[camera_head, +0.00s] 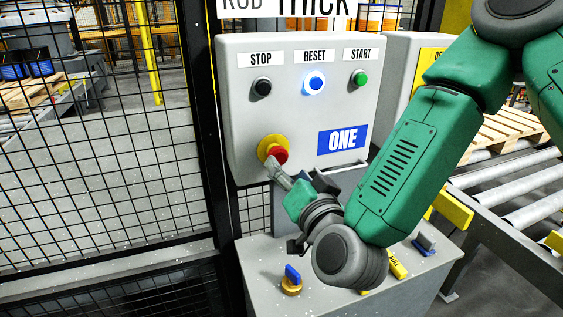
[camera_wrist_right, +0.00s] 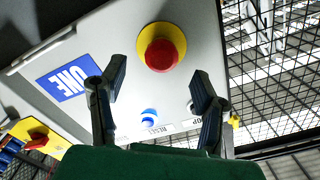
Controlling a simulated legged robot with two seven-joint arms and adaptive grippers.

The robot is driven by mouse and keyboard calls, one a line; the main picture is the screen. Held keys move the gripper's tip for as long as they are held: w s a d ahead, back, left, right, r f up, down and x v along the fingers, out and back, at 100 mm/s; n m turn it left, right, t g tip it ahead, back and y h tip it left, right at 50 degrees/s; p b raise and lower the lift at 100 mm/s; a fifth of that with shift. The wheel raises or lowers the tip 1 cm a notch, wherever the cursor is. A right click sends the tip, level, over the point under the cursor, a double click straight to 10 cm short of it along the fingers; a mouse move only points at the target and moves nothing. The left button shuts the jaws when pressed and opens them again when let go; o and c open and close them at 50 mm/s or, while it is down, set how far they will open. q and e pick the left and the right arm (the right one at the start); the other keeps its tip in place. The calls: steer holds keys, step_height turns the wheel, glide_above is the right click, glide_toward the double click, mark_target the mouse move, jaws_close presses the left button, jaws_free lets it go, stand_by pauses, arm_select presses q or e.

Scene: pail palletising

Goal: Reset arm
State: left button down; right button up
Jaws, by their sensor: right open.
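A grey control box (camera_head: 300,120) carries a black STOP button (camera_head: 261,87), a lit blue RESET button (camera_head: 314,83) and a green START button (camera_head: 360,78). Below them is a red emergency-stop knob (camera_head: 279,154) on a yellow base. My right gripper (camera_head: 278,172) is at the red knob in the head view; whether it touches is unclear. In the right wrist view my right gripper (camera_wrist_right: 160,85) is open and empty, its fingers spread below the red knob (camera_wrist_right: 161,55), with the blue RESET button (camera_wrist_right: 149,116) between them. My left gripper is not in view.
A grey pedestal (camera_head: 252,255) below the box bears a blue key switch on a brass base (camera_head: 291,278) and a yellow tag (camera_head: 398,265). Black mesh fence (camera_head: 110,160) stands at left. A roller conveyor (camera_head: 515,185) with a wooden pallet (camera_head: 500,138) is at right.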

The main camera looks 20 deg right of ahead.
steer(key=shift+s, duration=0.4)
steer(key=s+d+f+n+g+y+b, duration=0.1)
steer(key=s+f+n+g+b, duration=0.3)
steer(key=f, duration=1)
steer(key=s+d+f+n+g+y, duration=0.1)
steer(key=s+f+g, duration=0.5)
steer(key=f, duration=0.9)
steer(key=s+d+f+n+g+h+b, duration=0.1)
steer(key=s+d+f+g, duration=0.2)
steer(key=s+f, duration=0.3)
steer(key=s+d+f+n+g+h+b, duration=0.1)
steer(key=s+d+f+g, duration=0.3)
steer(key=s, duration=0.9)
step_height(320, 180, down, 4)
steer(key=shift+s+d+r+h+b, duration=0.25)
steer(key=shift+d+b, duration=0.4)
steer(key=shift+d, duration=0.45)
